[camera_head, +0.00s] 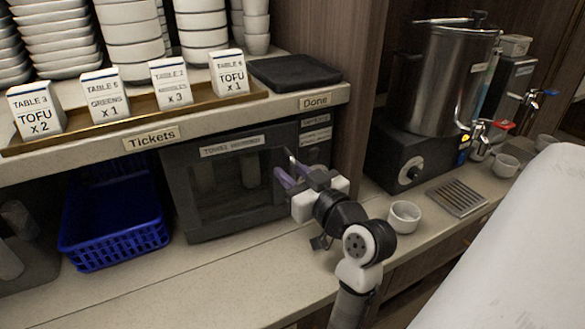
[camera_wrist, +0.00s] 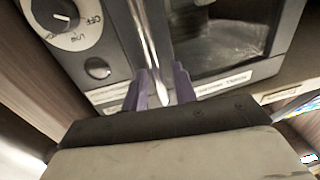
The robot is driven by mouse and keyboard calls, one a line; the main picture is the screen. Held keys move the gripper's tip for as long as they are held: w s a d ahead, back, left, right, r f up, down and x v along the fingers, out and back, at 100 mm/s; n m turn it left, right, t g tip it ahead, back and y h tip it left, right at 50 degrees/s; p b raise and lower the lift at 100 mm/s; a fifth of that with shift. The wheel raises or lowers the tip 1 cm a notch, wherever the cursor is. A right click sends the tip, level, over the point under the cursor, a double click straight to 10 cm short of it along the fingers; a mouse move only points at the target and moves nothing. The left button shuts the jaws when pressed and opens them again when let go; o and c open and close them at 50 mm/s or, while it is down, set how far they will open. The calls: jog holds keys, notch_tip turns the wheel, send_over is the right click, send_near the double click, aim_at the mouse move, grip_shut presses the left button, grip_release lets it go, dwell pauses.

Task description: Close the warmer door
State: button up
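The towel warmer (camera_head: 235,180) is a dark box under the shelf. Its dark glass door (camera_head: 225,190) looks flush or nearly flush with the front; I cannot tell whether a small gap remains. The door also shows in the wrist view (camera_wrist: 220,45). A shiny vertical bar handle (camera_wrist: 148,40) stands at the door's edge by the control panel. My gripper (camera_head: 290,170) is at this edge. In the wrist view its purple fingers (camera_wrist: 162,85) are apart, with the handle's end between them and space visible beside it.
A control panel with a dial (camera_wrist: 62,18) is beside the handle. A blue basket (camera_head: 115,220) stands left of the warmer. A white cup (camera_head: 404,217) is on the counter right of my arm. The counter in front of the warmer is clear.

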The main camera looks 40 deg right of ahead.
jog(key=shift+w, duration=0.1)
grip_shut()
dwell(0.3)
jog(key=shift+w+d+b, duration=0.25)
jog(key=shift+w, duration=0.25)
jog(key=shift+w+d+b, duration=0.2)
jog(key=shift+w+d, duration=0.05)
jog(key=shift+w, duration=0.25)
jog(key=shift+s+r, duration=0.1)
grip_release()
